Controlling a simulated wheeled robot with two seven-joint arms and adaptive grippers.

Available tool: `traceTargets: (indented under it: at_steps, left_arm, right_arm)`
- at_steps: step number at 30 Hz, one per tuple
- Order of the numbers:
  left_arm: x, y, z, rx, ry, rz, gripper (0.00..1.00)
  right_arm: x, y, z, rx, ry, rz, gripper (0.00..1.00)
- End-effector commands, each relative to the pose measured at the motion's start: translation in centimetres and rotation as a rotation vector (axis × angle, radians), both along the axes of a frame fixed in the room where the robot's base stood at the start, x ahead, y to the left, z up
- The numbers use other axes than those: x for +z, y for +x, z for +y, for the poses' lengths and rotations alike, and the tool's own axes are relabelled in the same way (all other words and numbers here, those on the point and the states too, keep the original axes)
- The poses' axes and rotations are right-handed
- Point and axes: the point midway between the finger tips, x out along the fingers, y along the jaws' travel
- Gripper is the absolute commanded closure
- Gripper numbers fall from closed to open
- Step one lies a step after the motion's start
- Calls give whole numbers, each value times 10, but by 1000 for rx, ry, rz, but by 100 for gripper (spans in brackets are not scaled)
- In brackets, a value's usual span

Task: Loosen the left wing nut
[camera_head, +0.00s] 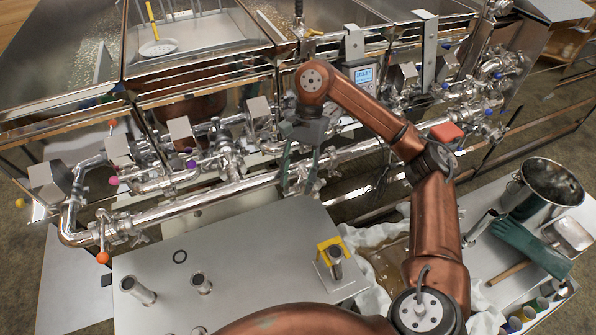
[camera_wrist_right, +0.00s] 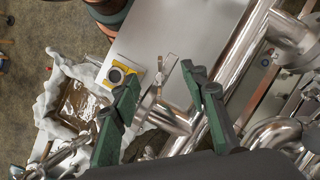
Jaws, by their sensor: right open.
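My right gripper (camera_head: 299,184) hangs over the long steel pipe (camera_head: 262,181) in the head view, pointing down. Its two dark green fingers are spread apart with nothing gripped. In the right wrist view the gripper (camera_wrist_right: 160,75) shows both fingers, and a small silver clamp part (camera_wrist_right: 158,88), which looks like a wing nut, lies in the gap between them. I cannot tell if a finger touches it. Another clamp (camera_head: 140,238) sits on the pipe further left. Which wing nut is the left one is not clear. My left gripper is not in view.
An orange-knobbed valve (camera_head: 103,256) is at left. A bucket (camera_head: 545,188) and green gloves (camera_head: 530,247) are at right.

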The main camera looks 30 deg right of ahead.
Motion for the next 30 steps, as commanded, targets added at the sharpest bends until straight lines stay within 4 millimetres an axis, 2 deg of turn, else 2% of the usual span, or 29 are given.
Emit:
traceTargets:
  at_steps: [5,12,18,24,30]
  left_arm:
    - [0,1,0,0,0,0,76]
    - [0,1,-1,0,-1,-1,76]
    - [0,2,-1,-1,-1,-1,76]
    - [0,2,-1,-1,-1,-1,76]
    - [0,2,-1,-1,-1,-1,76]
  right_arm:
    - [19,6,-6,-3,-1,-3,59]
    - [63,17,-20,-3,-1,-5,59]
    - [90,24,-28,-2,-1,-3,59]
    - [105,28,-34,-1,0,-1,59]
    - [110,29,-35,-1,0,0,59]
